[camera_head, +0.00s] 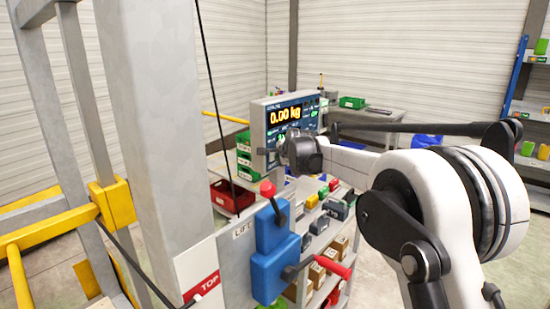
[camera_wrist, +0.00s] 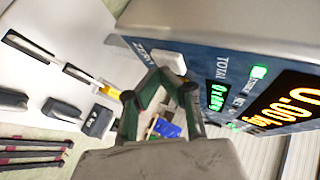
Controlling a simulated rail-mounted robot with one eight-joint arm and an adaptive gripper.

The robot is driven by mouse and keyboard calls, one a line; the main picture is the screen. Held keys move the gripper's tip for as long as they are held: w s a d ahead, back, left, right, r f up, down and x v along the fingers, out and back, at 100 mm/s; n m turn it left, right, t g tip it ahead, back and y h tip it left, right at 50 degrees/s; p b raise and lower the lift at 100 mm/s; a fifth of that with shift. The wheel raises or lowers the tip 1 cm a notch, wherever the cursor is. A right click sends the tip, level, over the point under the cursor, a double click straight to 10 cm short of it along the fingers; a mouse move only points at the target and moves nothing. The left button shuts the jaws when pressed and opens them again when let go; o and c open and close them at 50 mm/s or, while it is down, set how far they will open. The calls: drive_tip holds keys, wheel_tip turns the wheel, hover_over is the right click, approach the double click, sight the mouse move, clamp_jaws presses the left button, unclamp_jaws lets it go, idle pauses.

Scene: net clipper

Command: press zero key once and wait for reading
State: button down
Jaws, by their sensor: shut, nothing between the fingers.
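The scale display (camera_head: 284,118) is a grey-framed panel in the head view. Its orange digits read 0.00 kg. In the wrist view the display face (camera_wrist: 205,60) is tilted and close, with the orange reading at the right, a small green readout and a TOTAL label. A white key (camera_wrist: 168,59) sits by a label that looks like ZERO. My gripper (camera_wrist: 165,84) is shut and empty, its fingertips right at the key's lower edge in the picture. I cannot tell whether they touch it. In the head view my gripper (camera_head: 290,152) covers the panel's lower part.
A blue lift control box (camera_head: 270,250) with red-knobbed levers stands below the display, beside a grey post (camera_head: 150,120). Shelves behind hold several small boxes. A red bin (camera_head: 232,196) and green bins (camera_head: 243,155) are left of them. A bench (camera_head: 370,116) stands farther back.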

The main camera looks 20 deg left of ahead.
idle(0.3)
drive_tip(key=shift+s+d+b, duration=0.25)
drive_tip(key=shift+d+b, duration=0.05)
drive_tip(key=shift+d, duration=0.45)
drive_tip(key=shift+d, duration=0.1)
drive_tip(key=d, duration=0.2)
drive_tip(key=s+d+b, duration=0.1)
drive_tip(key=d, duration=0.1)
drive_tip(key=shift+s+d, duration=0.2)
drive_tip(key=shift+d, duration=0.1)
idle(0.6)
